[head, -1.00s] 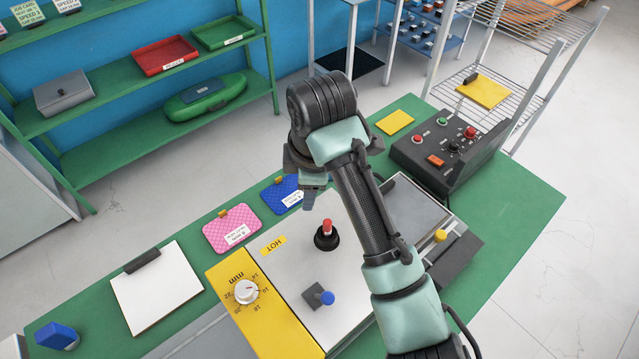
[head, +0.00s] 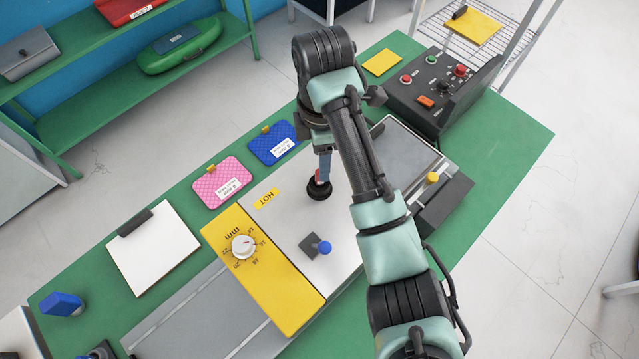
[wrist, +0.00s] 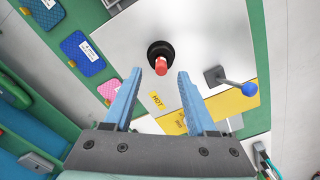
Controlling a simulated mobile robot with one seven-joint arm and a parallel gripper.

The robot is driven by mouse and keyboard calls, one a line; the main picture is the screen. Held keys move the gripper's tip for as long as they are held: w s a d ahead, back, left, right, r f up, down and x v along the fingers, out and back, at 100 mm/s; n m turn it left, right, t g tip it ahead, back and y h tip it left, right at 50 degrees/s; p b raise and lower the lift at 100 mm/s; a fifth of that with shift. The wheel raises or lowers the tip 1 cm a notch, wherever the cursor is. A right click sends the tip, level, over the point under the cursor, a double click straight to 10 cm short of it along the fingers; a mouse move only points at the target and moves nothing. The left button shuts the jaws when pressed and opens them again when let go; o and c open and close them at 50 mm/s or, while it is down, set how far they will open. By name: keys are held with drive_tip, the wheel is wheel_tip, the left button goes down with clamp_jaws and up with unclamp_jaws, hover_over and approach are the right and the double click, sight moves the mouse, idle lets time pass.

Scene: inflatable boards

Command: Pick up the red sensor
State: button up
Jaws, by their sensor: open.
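The red sensor is a small red cylinder (head: 318,179) standing in a round black base (head: 319,191) on the white panel. In the wrist view the red sensor (wrist: 162,66) appears between and just beyond my open fingertips. My gripper (head: 325,172) points down over the sensor, and a blue finger partly hides the sensor in the head view. In the wrist view my gripper (wrist: 159,76) has both blue fingers apart with nothing held between them. I cannot tell how much height separates the fingertips from the sensor.
A blue-knobbed lever (head: 324,248) and a yellow dial plate (head: 243,246) are on the same machine. Pink (head: 222,183) and blue (head: 271,144) pads lie behind it. A button box (head: 440,90) stands at the back right.

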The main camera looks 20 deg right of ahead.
drive_tip(key=shift+s+a+f, duration=0.1)
drive_tip(key=shift+a+f, duration=0.1)
drive_tip(key=shift+f, duration=0.8)
drive_tip(key=shift+a+f+p, duration=0.1)
drive_tip(key=shift+f+p, duration=0.3)
drive_tip(key=shift+p, duration=0.25)
drive_tip(key=shift+f, duration=1.2)
clamp_jaws()
